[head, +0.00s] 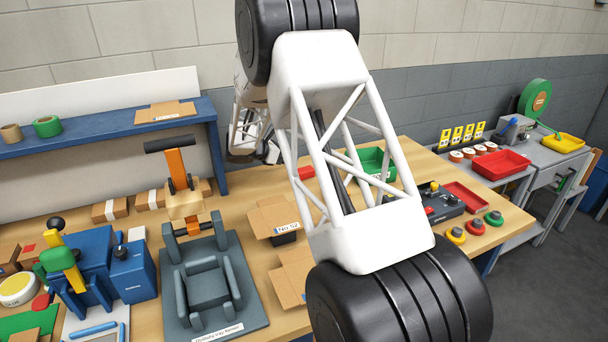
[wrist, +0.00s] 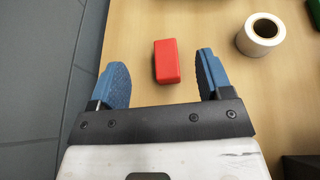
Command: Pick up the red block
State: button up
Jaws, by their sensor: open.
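The red block (wrist: 167,61) lies flat on the wooden tabletop in the wrist view, its long side pointing roughly away from my gripper. My gripper (wrist: 162,66) is open, with one blue finger to the left of the block and the other to its right. There is a gap on both sides; the right finger is nearer. In the picture the block lies between and slightly beyond the fingers; its height relative to them is hard to tell.
A white tape roll (wrist: 261,35) stands right of the block, beyond the right finger. In the head view, a green tray (head: 372,162), a grey fixture (head: 208,288) and cardboard boxes (head: 273,216) crowd the table.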

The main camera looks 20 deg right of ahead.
jog(key=shift+f, duration=0.15)
jog(key=shift+f, duration=2.75)
jog(key=shift+f, duration=0.1)
jog(key=shift+f, duration=0.5)
jog(key=shift+x, duration=2.5)
jog(key=c, duration=1)
